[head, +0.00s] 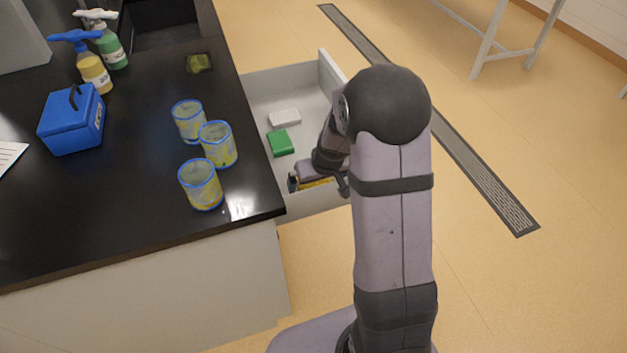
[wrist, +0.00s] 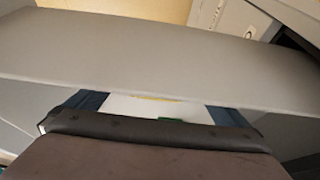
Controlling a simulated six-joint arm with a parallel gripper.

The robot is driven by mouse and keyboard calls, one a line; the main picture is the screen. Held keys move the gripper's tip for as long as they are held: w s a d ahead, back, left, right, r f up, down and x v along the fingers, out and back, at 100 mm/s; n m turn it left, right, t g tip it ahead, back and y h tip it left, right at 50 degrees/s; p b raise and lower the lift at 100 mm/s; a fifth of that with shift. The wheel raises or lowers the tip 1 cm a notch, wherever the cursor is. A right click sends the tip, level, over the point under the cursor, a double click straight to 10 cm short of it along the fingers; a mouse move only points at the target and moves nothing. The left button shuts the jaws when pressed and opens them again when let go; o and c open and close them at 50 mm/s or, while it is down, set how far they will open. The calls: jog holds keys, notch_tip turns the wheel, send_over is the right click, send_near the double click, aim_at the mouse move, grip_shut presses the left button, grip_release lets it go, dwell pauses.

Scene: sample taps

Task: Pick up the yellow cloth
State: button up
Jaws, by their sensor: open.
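The yellow cloth (head: 316,183) lies in the near end of the open drawer (head: 330,70), mostly hidden under my gripper in the head view. In the wrist view, a thin yellow strip (wrist: 155,98) shows between the fingers, just past the drawer's wall. My gripper (head: 318,186) is open and down in the drawer, over or around the cloth. Its two blue-grey fingers show in the wrist view (wrist: 155,108), with the drawer floor between them. I cannot tell whether they touch the cloth.
A green block (head: 280,143) and a white block (head: 285,118) lie deeper in the drawer. Three blue-rimmed jars (head: 218,145), a blue box (head: 72,120) and spray bottles (head: 95,75) stand on the black counter (head: 120,225). The drawer's grey wall (wrist: 160,50) rises close to my gripper.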

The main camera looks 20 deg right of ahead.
jog(key=c, duration=1.1)
notch_tip(320, 180, up, 10)
jog(key=shift+p, duration=0.55)
